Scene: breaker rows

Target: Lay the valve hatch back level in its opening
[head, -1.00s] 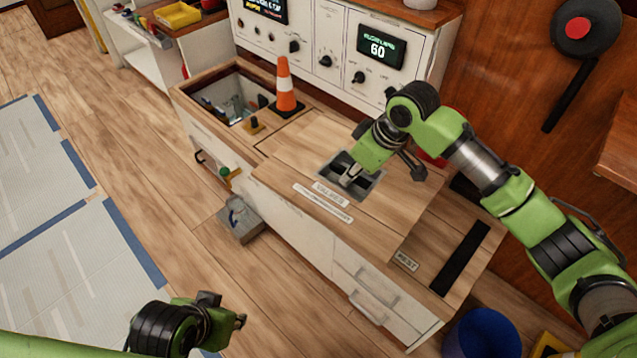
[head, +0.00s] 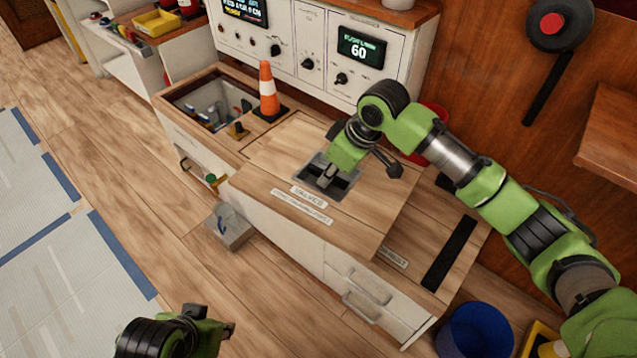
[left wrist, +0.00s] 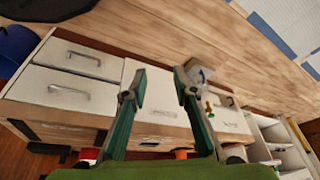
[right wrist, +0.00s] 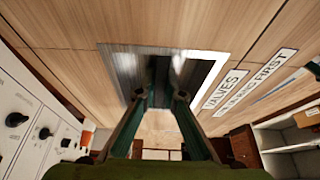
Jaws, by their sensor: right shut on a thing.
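The valve hatch (head: 275,170) is a wooden panel with a "VALVES" label (head: 308,196) and a recessed metal handle cup (head: 345,187). It appears raised above the counter, its near edge overhanging the cabinet front. My right gripper (head: 325,180) is shut on the hatch's handle, inside the cup. In the right wrist view the fingers (right wrist: 163,92) reach into the metal cup (right wrist: 205,70); the grip itself is dark. The opening (head: 212,105), with pipework inside, shows left of the hatch. My left gripper (left wrist: 158,80) is open and empty, away from the cabinet.
An orange cone (head: 267,88) stands on the counter between the opening and the control panel (head: 310,50). A small brass-coloured piece (head: 238,130) sits at the opening's near right. A grey box (head: 229,228) is on the floor in front. A blue bin (head: 476,330) stands at lower right.

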